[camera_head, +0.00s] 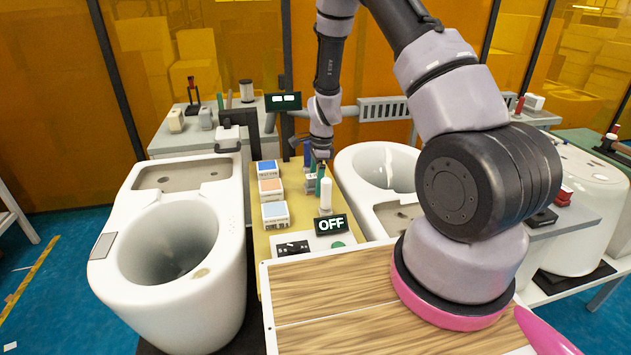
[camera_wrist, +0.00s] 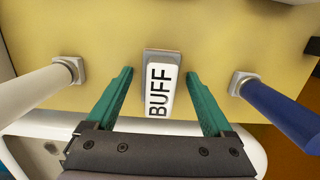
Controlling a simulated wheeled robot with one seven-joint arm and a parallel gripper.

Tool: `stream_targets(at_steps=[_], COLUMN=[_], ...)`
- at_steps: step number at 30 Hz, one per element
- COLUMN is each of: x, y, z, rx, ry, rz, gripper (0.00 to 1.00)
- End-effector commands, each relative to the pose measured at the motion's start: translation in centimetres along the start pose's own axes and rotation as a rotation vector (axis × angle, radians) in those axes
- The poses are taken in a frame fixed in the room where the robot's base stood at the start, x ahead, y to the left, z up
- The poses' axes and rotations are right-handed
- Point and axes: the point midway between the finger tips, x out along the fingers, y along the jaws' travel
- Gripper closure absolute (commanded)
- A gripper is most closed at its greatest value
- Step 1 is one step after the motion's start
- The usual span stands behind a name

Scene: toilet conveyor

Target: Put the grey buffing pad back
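A grey-edged block with a white face lettered BUFF, which I take to be the buffing pad (camera_wrist: 161,86), stands on the yellow work strip (camera_wrist: 100,28) in the wrist view. My gripper (camera_wrist: 159,72) has its two green fingers spread, one on each side of the block, with a visible gap to each. In the head view my gripper (camera_head: 319,171) is low over the strip between the two toilets. A grey piece shows beside the fingers there, but the lettering is hidden.
A white cylinder (camera_wrist: 40,84) and a blue cylinder (camera_wrist: 281,112) flank the block on grey square bases. Labelled boxes (camera_head: 272,189) line the strip's left side. An OFF display (camera_head: 331,225) stands in front. Toilets (camera_head: 170,245) (camera_head: 381,167) stand either side.

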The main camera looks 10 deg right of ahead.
Motion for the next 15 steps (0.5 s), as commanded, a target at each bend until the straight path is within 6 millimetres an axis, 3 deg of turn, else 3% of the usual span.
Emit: stream_targets(at_steps=[8, 15], x=[-0.3, -3.9], y=[0.0, -0.1], z=[0.1, 0.1], rx=[0.0, -0.002], ry=[0.0, -0.001], rz=[-0.001, -0.004], gripper=[0.14, 0.14])
